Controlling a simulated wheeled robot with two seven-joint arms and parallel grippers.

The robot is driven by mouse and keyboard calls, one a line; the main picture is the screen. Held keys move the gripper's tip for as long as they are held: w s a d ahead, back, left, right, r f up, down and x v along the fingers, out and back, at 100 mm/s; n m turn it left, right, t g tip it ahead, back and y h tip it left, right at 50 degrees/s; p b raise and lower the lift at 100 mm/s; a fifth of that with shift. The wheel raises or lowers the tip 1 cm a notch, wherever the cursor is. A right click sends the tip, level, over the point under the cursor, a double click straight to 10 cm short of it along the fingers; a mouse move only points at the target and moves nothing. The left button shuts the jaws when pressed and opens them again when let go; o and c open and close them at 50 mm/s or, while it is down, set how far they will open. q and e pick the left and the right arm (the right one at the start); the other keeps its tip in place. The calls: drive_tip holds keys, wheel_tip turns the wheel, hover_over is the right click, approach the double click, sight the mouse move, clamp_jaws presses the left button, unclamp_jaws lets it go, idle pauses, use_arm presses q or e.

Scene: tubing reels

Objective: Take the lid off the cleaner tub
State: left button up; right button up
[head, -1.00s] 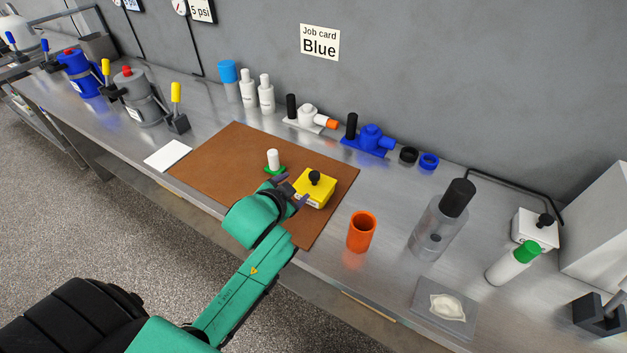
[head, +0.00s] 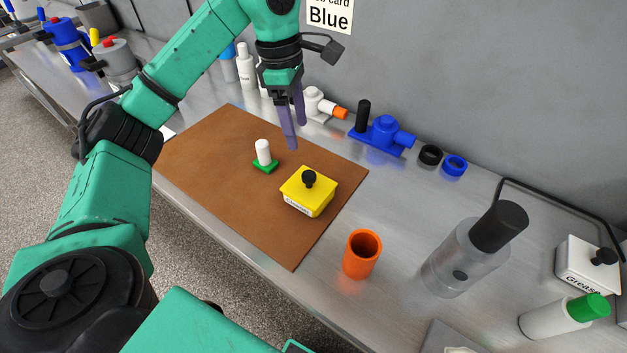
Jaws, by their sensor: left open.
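The cleaner tub (head: 311,204) is a squat yellow box with a partly legible white label on its front. Its yellow lid (head: 322,187) is seated on top, with a round black knob (head: 309,179) at the centre. The tub stands upright on the right part of a brown mat. My left gripper (head: 296,136) is open and empty, pointing down. In the head view it appears above and slightly left of the tub, apart from it. My right gripper is not in view.
A white cylinder on a green base (head: 263,155) stands on the mat (head: 215,165) left of the tub. An orange cup (head: 362,255) stands to the right. Blue (head: 384,137) and white fittings are behind. A clear cylinder with a black top (head: 462,250) is farther right. The mat's left part is clear.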

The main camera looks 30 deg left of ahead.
use_arm(q)
hover_over(309, 174)
drive_tip(key=s+a, duration=0.1)
wheel_tip(309, 174, down, 6)
drive_tip(key=shift+b, duration=0.45)
drive_tip(key=f+p, duration=0.1)
drive_tip(key=f, duration=0.1)
drive_tip(key=f+p, duration=0.1)
drive_tip(key=f, duration=0.2)
drive_tip(key=d+f+p, duration=0.1)
drive_tip(key=f, duration=0.1)
drive_tip(key=shift+w+f, duration=0.25)
drive_tip(key=shift+w, duration=0.15)
drive_tip(key=shift+f, duration=0.15)
drive_tip(key=c, duration=0.3)
clamp_jaws()
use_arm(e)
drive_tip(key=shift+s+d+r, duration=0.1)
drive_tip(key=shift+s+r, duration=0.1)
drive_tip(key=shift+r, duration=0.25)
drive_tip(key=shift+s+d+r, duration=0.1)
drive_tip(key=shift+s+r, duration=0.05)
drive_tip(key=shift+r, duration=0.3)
